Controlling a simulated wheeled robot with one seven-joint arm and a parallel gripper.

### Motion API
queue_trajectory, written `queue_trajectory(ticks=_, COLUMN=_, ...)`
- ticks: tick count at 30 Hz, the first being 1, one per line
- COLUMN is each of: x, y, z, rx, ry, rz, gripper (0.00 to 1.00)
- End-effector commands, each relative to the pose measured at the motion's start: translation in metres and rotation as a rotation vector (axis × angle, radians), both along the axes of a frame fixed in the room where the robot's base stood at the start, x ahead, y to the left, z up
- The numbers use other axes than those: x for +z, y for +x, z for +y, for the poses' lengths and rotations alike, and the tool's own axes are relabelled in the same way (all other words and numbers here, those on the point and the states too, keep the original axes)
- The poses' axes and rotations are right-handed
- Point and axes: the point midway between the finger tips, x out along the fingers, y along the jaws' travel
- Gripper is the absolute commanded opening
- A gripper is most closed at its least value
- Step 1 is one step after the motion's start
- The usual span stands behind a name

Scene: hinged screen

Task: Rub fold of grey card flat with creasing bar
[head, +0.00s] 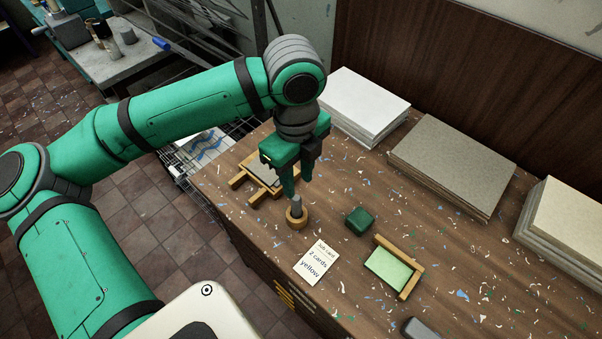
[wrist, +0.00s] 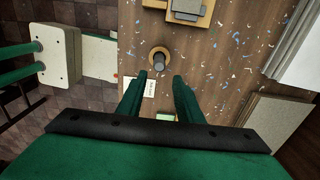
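A grey piece that looks like the grey card (head: 265,174) lies in a wooden frame at the table's left end. It also shows at the top of the wrist view (wrist: 188,8); its fold is not clear. A short grey upright bar (head: 296,204), seemingly the creasing bar, stands in a round wooden holder (head: 297,221). The bar (wrist: 158,63) also shows in the wrist view, just beyond my fingertips. My gripper (head: 298,187) points down above the bar, its fingers apart with nothing between them. Part of the wooden frame is hidden behind my gripper.
A dark green block (head: 359,220), a job card reading "2 cards yellow" (head: 317,261) and a light green card (head: 387,269) in a wooden corner lie nearby. A grey object (head: 420,328) sits at the front edge. White (head: 362,100), grey-brown (head: 452,160) and cream (head: 572,218) stacks line the back.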

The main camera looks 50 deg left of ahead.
Motion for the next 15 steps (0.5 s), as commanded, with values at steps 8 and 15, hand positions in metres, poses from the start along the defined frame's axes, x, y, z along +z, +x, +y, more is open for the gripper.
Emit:
queue_trajectory(ticks=8, x=-0.01, y=-0.003, z=0.005, rx=0.013, ry=0.009, rz=0.006, gripper=0.33)
queue_trajectory(ticks=15, x=-0.035, y=-0.003, z=0.003, rx=0.011, ry=0.007, rz=0.006, gripper=0.33)
